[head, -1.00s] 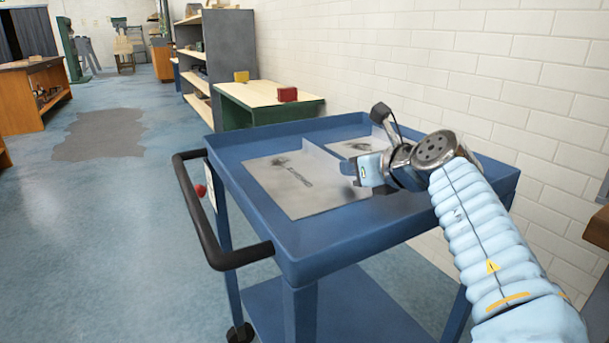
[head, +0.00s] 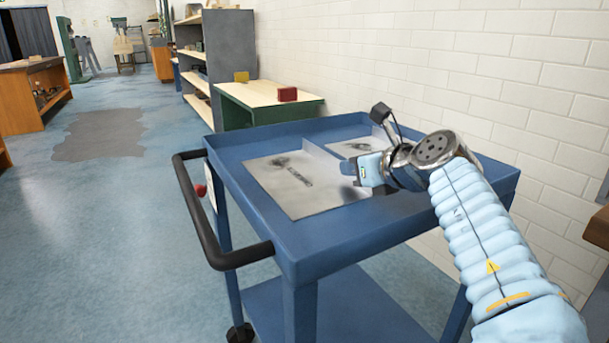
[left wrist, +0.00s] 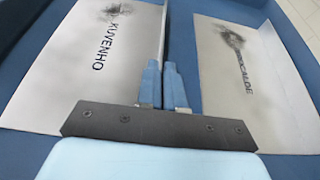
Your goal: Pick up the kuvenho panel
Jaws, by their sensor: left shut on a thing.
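The kuvenho panel (head: 300,195) is a flat grey sheet lying in the top tray of the blue cart (head: 300,262). A thin upright flange stands along its side. In the left wrist view the panel (left wrist: 85,75) shows its KUVENHO lettering and a dark smudge, left of the fingers. My left gripper (head: 366,171) is over the tray. Its two light blue fingers (left wrist: 162,87) are shut on the thin upright flange. The panel still appears to lie in the tray. My right gripper is not in view.
A second grey lettered panel (left wrist: 250,80) lies in the tray to the right of the fingers. The tray has a raised rim, and a black handle (head: 205,225) is on its left. A white brick wall (head: 480,80) runs behind. Open floor (head: 90,240) lies to the left.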

